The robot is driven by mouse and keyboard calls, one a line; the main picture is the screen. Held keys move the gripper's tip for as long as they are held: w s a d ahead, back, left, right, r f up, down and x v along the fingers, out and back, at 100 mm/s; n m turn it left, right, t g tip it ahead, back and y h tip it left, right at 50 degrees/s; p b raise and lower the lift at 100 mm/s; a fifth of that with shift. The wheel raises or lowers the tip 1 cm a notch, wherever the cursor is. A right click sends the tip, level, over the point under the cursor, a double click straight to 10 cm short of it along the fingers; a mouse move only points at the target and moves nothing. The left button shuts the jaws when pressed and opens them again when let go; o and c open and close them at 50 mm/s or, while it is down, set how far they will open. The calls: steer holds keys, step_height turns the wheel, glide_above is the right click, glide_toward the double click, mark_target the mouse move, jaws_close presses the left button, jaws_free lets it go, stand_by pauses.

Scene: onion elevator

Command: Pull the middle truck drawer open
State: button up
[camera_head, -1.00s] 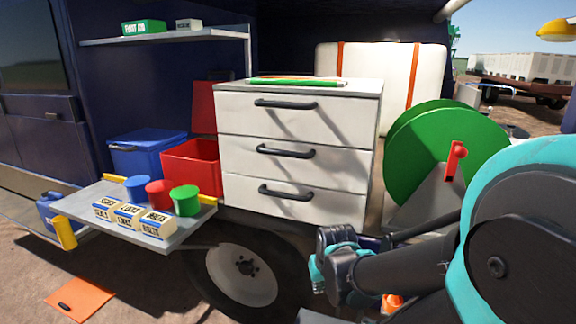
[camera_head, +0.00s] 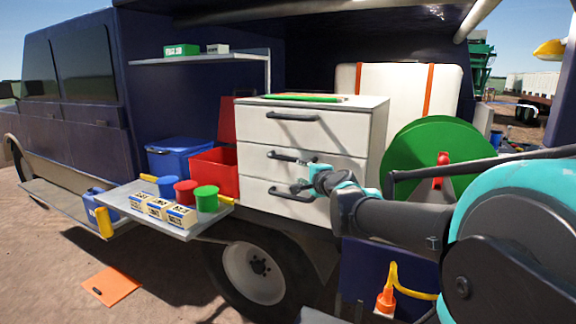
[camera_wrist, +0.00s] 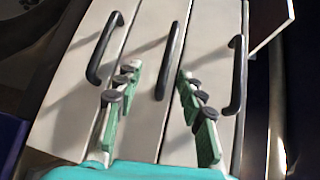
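The white drawer cabinet (camera_head: 330,122) has three stacked drawers with dark bar handles, and their fronts look flush and shut. The middle drawer's handle (camera_head: 292,157) shows just above and left of my gripper (camera_head: 297,172) in the head view. In the wrist view my gripper (camera_wrist: 158,74) is open, with one green-padded finger on each side of the middle handle (camera_wrist: 172,58). The handle lies nearer the right finger. I cannot tell whether the fingers touch it or how deep it sits between them. The top handle (camera_wrist: 237,75) and bottom handle (camera_wrist: 104,48) lie outside the fingers.
A side shelf (camera_head: 180,228) with blue, red and green cups and small boxes stands left of the cabinet. A red bin (camera_head: 216,175) and a blue bin (camera_head: 180,160) sit behind it. A green reel (camera_head: 405,150) is to the right.

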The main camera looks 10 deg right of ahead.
mark_target(290, 159)
steer(key=shift+m+t+h, duration=0.3)
steer(key=shift+m, duration=0.3)
steer(key=x, duration=0.5)
steer(key=r+x, duration=0.1)
steer(key=x, duration=1.1)
steer(key=shift+w+d+r, duration=0.15)
steer(key=shift+d+r, duration=0.1)
steer(key=shift+d, duration=0.15)
jaws_close()
